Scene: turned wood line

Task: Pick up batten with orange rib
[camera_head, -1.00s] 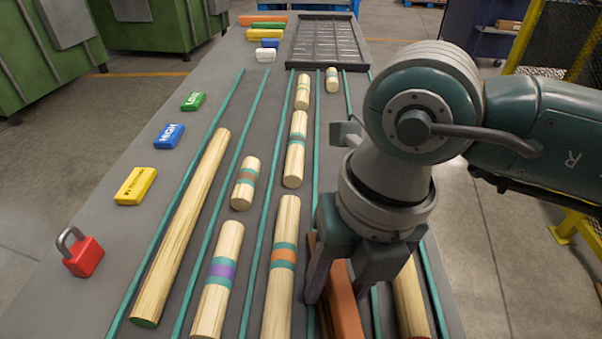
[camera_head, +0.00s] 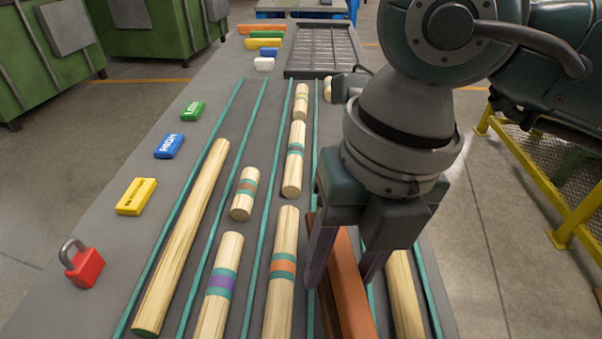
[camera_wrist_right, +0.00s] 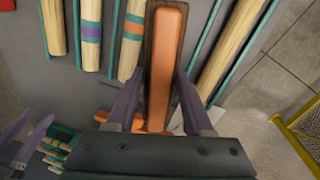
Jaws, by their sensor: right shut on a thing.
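The batten with the orange rib (camera_head: 349,290) is a long dark-brown bar with a raised orange strip along its top. In the head view it is at the lower middle, its near end cut off by the frame. It also shows in the right wrist view (camera_wrist_right: 164,60). My right gripper (camera_head: 343,275) is shut on it, one finger on each long side. I cannot tell whether the batten is clear of the table. In the right wrist view, lavender fingers (camera_wrist_right: 27,138) at the lower left look like part of my left gripper; its opening is unclear.
Round wooden rods with coloured bands (camera_head: 281,265) lie in lanes between teal strips. A plain rod (camera_head: 404,295) lies close to the right. Coloured blocks (camera_head: 136,196) and a red padlock (camera_head: 86,268) line the left edge. A dark tray (camera_head: 290,72) stands at the back.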

